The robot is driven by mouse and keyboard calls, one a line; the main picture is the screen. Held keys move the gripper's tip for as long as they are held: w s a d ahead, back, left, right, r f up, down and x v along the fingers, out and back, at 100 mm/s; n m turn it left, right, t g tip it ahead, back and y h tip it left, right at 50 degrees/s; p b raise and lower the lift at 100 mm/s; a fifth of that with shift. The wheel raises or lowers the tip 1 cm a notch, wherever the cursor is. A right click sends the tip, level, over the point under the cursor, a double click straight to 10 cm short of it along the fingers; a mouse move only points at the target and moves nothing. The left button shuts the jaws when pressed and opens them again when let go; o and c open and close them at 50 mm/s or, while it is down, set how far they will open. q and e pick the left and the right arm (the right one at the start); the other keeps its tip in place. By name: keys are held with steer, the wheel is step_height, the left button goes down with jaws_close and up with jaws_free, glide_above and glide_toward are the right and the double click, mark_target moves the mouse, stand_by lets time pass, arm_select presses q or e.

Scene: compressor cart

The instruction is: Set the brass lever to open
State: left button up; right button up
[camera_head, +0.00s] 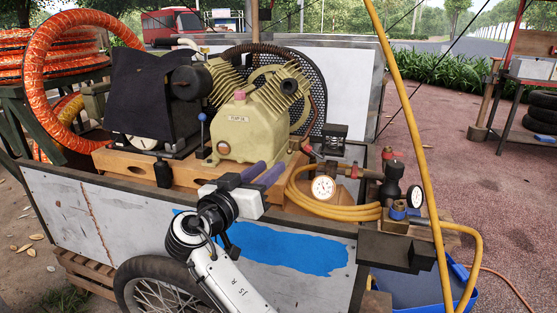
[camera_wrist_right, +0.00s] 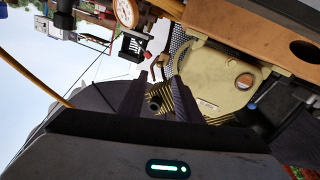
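I cannot make out with certainty which part is the brass lever. Small valve fittings with red handles (camera_head: 392,154) sit at the right end of the cart, by the pressure gauges. A small red-tipped part (camera_head: 308,150) sits just right of the cream compressor (camera_head: 240,130); it also shows in the right wrist view (camera_wrist_right: 147,55). My right gripper (camera_head: 272,167) is over the cart's front edge, in front of the compressor. In the right wrist view its dark fingers (camera_wrist_right: 159,77) are apart with nothing between them. My left gripper is not in view.
A white gauge (camera_head: 323,187) and coiled yellow hose (camera_head: 335,207) lie right of my gripper. A yellow hose (camera_head: 412,130) crosses the right side. A blue-knobbed rod (camera_head: 202,118) stands left of the compressor. The cart's front panel (camera_head: 90,215) is below.

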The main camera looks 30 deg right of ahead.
mark_target(288, 152)
steer(key=x, duration=0.8)
steer(key=shift+w+d+f, duration=0.1)
steer(key=shift+w+d, duration=0.05)
steer(key=shift+d, duration=0.2)
jaws_close()
